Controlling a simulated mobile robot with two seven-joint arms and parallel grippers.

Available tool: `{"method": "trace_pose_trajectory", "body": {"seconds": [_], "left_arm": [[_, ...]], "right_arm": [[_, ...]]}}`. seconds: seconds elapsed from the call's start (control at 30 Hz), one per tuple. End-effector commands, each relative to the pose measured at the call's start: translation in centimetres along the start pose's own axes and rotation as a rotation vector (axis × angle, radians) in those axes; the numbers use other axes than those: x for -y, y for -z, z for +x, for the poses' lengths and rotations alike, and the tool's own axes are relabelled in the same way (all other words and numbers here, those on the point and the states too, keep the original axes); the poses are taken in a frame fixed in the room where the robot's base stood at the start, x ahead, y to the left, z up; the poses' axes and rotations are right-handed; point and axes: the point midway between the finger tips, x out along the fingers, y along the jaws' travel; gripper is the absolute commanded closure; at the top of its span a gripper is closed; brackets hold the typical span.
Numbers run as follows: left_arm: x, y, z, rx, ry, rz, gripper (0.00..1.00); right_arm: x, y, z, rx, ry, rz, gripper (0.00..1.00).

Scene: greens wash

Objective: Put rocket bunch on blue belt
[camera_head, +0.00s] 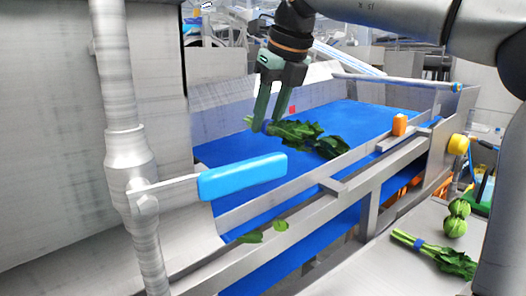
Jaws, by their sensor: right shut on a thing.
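My right gripper (268,124) points down over the blue belt (375,116) and is shut on a leafy green bunch, the rocket bunch (302,132). The bunch lies sideways, its stem end at the fingers and its dark leaves spreading right. It is at or just above the belt surface; I cannot tell if it touches. Part of its stem end is hidden by the fingers. My left gripper is not in view.
Another leafy bunch with a blue band (438,252) and round green vegetables (456,217) lie on the grey side table at right. A blue paddle (243,176) on a post stands in front of the belt. Loose leaves (250,237) lie near the front rail.

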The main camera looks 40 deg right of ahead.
Motion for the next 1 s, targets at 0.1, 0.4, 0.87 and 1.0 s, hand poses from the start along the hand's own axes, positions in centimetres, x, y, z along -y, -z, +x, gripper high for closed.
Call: {"method": "trace_pose_trajectory", "body": {"seconds": [0.1, 0.4, 0.87, 1.0], "left_arm": [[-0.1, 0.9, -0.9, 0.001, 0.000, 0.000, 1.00], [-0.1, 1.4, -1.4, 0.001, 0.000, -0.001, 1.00], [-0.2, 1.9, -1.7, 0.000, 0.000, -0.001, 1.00], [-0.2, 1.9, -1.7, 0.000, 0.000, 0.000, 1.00]], "right_arm": [[1.0, -2.2, 2.1, -0.005, 0.000, 0.002, 1.00], [2.5, -4.1, 8.1, -0.001, -0.001, 0.000, 1.00], [2.9, -3.6, 12.8, 0.001, -0.002, -0.001, 1.00], [2.9, -3.5, 13.0, 0.003, -0.001, -0.001, 1.00]]}}
